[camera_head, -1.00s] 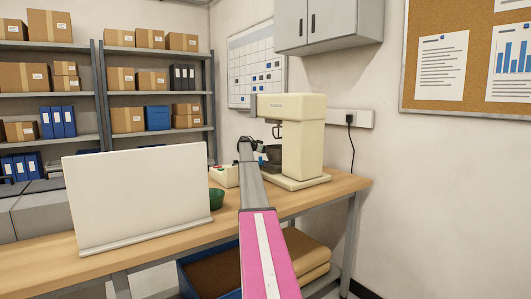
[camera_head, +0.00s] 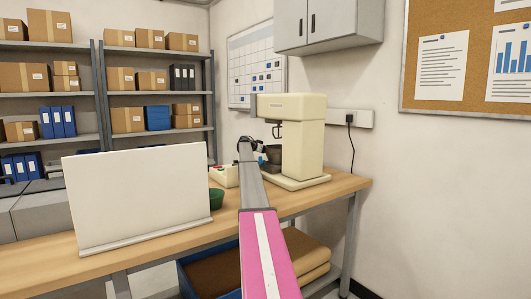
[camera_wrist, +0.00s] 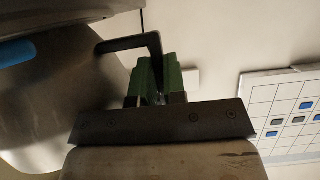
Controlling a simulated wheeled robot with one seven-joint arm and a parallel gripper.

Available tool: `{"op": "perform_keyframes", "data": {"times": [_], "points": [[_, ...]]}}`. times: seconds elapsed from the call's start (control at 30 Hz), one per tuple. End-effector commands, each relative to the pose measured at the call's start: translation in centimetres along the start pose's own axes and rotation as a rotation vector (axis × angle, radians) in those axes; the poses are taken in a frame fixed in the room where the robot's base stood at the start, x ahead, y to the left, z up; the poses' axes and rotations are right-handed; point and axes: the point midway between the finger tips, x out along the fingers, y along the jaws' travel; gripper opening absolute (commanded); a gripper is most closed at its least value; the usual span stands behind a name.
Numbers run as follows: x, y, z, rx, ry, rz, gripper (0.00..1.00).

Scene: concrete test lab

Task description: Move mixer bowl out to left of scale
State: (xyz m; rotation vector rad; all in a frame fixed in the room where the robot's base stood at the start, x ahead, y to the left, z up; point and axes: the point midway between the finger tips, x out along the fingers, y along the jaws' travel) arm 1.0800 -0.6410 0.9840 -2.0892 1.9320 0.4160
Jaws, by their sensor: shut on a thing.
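The stand mixer (camera_head: 305,135) is cream coloured and stands at the right end of the wooden bench. The mixer bowl (camera_head: 273,155) shows as a dark grey shape under the mixer head, partly hidden by my arm. In the wrist view the metal bowl (camera_wrist: 70,85) fills the left side, with a dark angular handle (camera_wrist: 128,43). My gripper (camera_wrist: 157,75) has green fingers shut on this handle. A low cream device (camera_head: 223,175), perhaps the scale, sits left of my arm and is partly hidden by it.
A large white panel (camera_head: 137,198) stands upright on the bench at left. A green bowl (camera_head: 216,199) sits beside its right edge. A wall cabinet (camera_head: 330,22) hangs above the mixer. Part of the bench (camera_head: 340,187) is bare at the right end.

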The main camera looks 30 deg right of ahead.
Motion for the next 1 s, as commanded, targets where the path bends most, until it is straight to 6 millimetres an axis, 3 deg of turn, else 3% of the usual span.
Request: {"op": "perform_keyframes", "data": {"times": [1.0], "points": [[-0.5, 0.0, -1.3, -0.003, 0.003, 0.0, 0.0]]}}
